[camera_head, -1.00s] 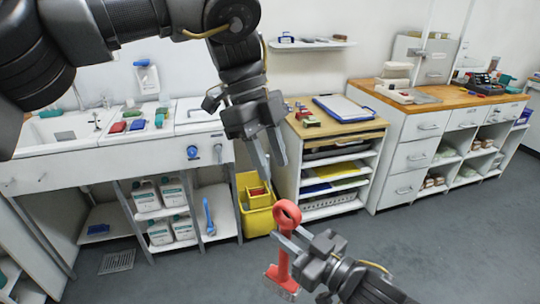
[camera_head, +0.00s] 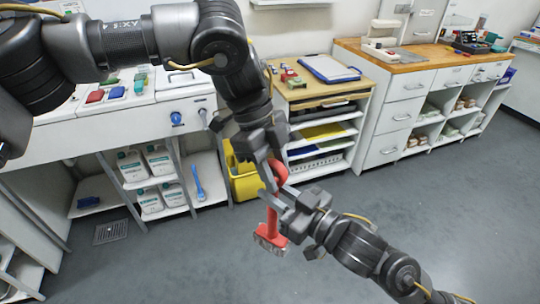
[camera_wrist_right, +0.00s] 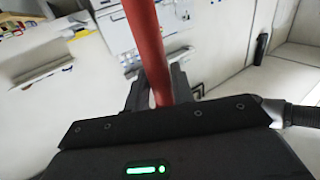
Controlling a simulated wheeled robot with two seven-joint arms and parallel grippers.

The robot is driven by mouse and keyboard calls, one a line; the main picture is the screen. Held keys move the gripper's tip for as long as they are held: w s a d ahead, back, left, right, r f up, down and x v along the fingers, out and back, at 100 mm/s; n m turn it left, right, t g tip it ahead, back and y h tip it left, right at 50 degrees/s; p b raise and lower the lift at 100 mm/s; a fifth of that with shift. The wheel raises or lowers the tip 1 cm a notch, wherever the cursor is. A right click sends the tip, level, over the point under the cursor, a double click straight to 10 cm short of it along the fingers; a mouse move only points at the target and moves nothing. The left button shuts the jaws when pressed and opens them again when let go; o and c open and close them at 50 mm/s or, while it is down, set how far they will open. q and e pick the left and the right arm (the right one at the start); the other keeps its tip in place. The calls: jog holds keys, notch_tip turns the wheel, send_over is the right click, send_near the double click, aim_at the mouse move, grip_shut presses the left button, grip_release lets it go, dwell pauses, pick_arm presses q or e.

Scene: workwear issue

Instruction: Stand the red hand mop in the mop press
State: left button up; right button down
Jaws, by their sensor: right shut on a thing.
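The red hand mop (camera_head: 272,222) hangs upright, ring end up and pale-edged head down, in front of the storage units. My right gripper (camera_head: 277,198) is shut on its handle just below the ring. The red handle (camera_wrist_right: 150,50) also runs up between the fingers in the right wrist view. My left gripper (camera_head: 270,172) comes down from above at the mop's ring, its fingers apart. Whether it touches the ring I cannot tell. The yellow mop press (camera_head: 244,186) stands on the floor behind the grippers, partly hidden by my left arm.
A sink counter (camera_head: 120,118) with bottles (camera_head: 160,160) and a blue brush (camera_head: 198,182) below it is at the left. A wood-topped shelf unit (camera_head: 325,95) stands right of the yellow press. A drawer counter (camera_head: 400,110) is further right. The grey floor is open in front.

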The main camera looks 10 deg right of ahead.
pick_arm(q)
jog(key=shift+f, duration=0.15)
jog(key=shift+c, duration=0.3)
grip_shut()
pick_arm(e)
jog(key=c, duration=1.1)
grip_release()
jog(key=shift+f, duration=0.1)
